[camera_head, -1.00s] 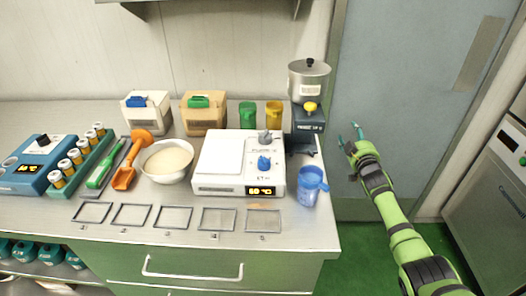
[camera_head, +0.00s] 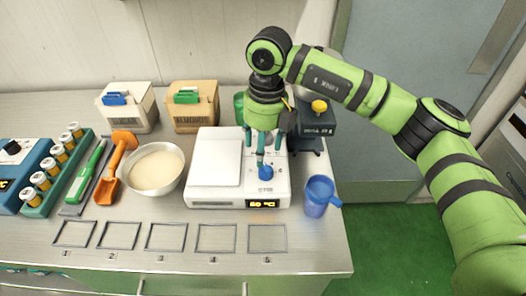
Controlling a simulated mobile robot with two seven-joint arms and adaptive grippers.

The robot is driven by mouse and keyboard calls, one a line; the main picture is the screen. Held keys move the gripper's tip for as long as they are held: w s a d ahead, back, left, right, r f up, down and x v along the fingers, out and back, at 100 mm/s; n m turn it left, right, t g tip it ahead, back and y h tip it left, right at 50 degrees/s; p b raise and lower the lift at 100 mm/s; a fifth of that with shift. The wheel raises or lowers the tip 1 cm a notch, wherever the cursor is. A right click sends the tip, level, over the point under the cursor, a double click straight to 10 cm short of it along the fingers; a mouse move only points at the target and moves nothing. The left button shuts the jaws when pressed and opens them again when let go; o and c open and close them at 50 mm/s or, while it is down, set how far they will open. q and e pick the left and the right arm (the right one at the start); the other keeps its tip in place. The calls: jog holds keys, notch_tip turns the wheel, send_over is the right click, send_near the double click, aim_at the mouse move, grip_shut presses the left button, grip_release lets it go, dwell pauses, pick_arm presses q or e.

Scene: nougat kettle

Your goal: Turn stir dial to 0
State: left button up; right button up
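The white hotplate device (camera_head: 215,198) stands on the bench with a flat plate at its left and a control panel at its right. A blue dial (camera_head: 266,172) shows low on that panel, above a lit yellow display (camera_head: 263,204). The grey dial at the back of the panel is hidden by my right gripper (camera_head: 263,143). My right gripper points down over the panel, behind the blue dial, with its teal fingers around the grey dial's place. I cannot tell whether they touch or grip it. I cannot read which dial is stir. My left gripper is out of view.
A blue jug (camera_head: 318,197) stands close to the device's right. A white bowl (camera_head: 155,169) is to the left. Empty numbered frames (camera_head: 217,238) lie along the front. A green canister is partly hidden behind my gripper.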

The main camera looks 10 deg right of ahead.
aim_at(266, 167)
jog(key=shift+d+f+h, duration=0.25)
jog(key=shift+d+h, duration=0.05)
jog(key=shift+d, duration=0.1)
jog(key=f+p, duration=0.1)
jog(key=f, duration=0.1)
jog(key=f+p, duration=0.1)
jog(key=f, duration=0.2)
jog(key=shift+s+f+p, duration=0.2)
jog(key=shift+f+p, duration=0.1)
jog(key=shift+f, duration=0.5)
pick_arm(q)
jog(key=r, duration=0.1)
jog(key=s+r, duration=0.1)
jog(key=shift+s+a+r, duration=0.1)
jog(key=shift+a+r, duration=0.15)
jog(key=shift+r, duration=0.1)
pick_arm(e)
jog(key=c, duration=1.2)
